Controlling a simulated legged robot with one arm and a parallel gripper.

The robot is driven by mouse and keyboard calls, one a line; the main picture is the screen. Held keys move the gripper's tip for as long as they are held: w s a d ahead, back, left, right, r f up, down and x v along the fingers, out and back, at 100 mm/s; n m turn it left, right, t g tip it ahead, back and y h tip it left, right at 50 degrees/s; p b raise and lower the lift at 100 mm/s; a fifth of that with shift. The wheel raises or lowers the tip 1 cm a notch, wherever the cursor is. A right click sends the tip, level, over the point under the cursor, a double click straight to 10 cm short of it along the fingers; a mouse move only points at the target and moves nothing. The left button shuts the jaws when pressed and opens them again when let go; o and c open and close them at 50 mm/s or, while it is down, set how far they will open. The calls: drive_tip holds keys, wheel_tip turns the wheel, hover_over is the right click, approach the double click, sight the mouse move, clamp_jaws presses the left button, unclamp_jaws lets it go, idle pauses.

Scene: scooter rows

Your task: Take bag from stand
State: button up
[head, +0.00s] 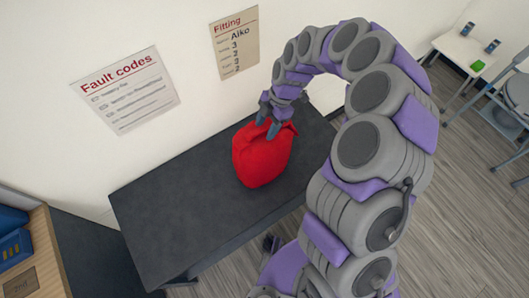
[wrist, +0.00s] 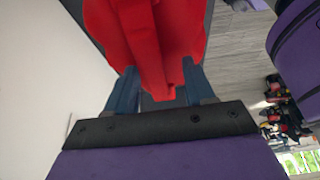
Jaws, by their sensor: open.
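A red bag (head: 262,157) stands on a dark grey stand (head: 170,225) near the wall. My gripper (head: 270,124) is at the top of the bag, pointing down at it. In the wrist view, the two blue-grey fingers of my gripper (wrist: 158,88) are apart, with a narrow upper part of the red bag (wrist: 146,35) between them. The fingers look open, and I cannot tell whether either touches the bag. The bag's lower part is out of the wrist view.
A "Fault codes" sheet (head: 124,88) and a "Fitting" sheet (head: 234,43) hang on the wall behind. A wooden unit with blue bins (head: 14,240) is at the lower left. A white table (head: 468,50) and a chair (head: 515,95) stand at the right. Wood floor lies between.

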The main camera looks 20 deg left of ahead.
drive_tip(key=shift+a+f, duration=0.3)
drive_tip(key=shift+a, duration=0.65)
drive_tip(key=shift+d+b, duration=0.4)
drive_tip(key=shift+d, duration=0.4)
drive_tip(key=shift+a, duration=0.25)
drive_tip(key=shift+s+a, duration=0.1)
drive_tip(key=shift+a, duration=0.15)
drive_tip(key=shift+c, duration=1.3)
drive_tip(key=shift+d+f, duration=0.1)
drive_tip(key=shift+d, duration=0.15)
drive_tip(key=c, duration=0.5)
drive_tip(key=shift+a, duration=0.15)
clamp_jaws()
